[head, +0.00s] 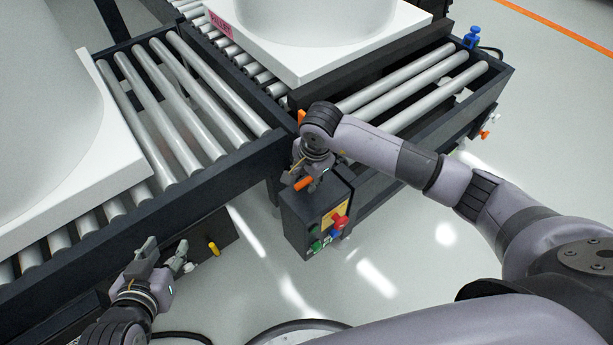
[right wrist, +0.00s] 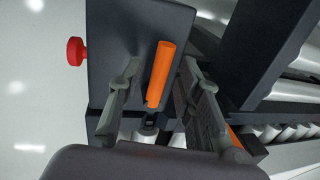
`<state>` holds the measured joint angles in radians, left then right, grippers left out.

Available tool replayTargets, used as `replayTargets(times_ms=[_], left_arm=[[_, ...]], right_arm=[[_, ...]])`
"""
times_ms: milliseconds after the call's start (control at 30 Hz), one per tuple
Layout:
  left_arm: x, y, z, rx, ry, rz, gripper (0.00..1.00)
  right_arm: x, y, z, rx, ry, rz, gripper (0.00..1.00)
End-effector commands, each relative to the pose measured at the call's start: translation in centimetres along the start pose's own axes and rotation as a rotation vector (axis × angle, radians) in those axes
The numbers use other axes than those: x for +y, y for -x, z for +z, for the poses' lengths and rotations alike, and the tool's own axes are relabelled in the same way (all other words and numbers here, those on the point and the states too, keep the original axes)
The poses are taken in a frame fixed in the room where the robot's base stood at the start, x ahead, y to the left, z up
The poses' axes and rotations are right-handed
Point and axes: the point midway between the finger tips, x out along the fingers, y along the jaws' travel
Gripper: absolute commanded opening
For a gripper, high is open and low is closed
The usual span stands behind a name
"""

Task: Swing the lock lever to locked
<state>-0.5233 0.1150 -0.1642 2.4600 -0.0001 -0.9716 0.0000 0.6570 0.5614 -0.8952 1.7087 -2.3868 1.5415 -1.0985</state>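An orange lever (head: 304,183), likely the lock lever, sits at the top of the dark control box (head: 296,222) by the conveyor corner. It also shows in the right wrist view (right wrist: 160,73), upright in the picture. My right gripper (head: 307,177) is at this lever. In the right wrist view its two fingers (right wrist: 161,88) are apart, one on each side of the lever, with visible gaps. My left gripper (head: 166,257) is open and empty near the lower left, beside the left conveyor. The lever's lock markings cannot be made out.
The box carries a red button (head: 340,221), also in the right wrist view (right wrist: 75,51). A yellow handle (head: 213,248) is under the left conveyor (head: 150,205). A white tank base (head: 315,60) stands on the rear conveyor. Floor right of the box is clear.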

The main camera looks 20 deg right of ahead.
Motion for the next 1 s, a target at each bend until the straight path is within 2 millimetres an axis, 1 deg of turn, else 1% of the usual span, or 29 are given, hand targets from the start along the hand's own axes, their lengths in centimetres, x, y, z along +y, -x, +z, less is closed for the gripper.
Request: replayTargets(times_ms=[33, 67, 433, 1000], left_arm=[[0.0, 0.0, 0.01, 0.0, 0.0, 0.0, 0.4], [0.0, -0.01, 0.01, -0.001, 0.0, 0.0, 0.4], [-0.02, -0.02, 0.04, -0.002, 0.0, -0.001, 0.4], [-0.03, -0.01, 0.03, -0.002, 0.001, -0.001, 0.4]], right_arm=[[0.0, 0.01, 0.01, 0.0, 0.0, 0.0, 0.27], [0.0, 0.01, 0.01, 0.0, 0.0, 0.0, 0.25], [0.0, 0.03, 0.01, 0.0, 0.0, 0.0, 0.0], [0.02, 0.03, -0.01, 0.0, 0.0, 0.001, 0.0]])
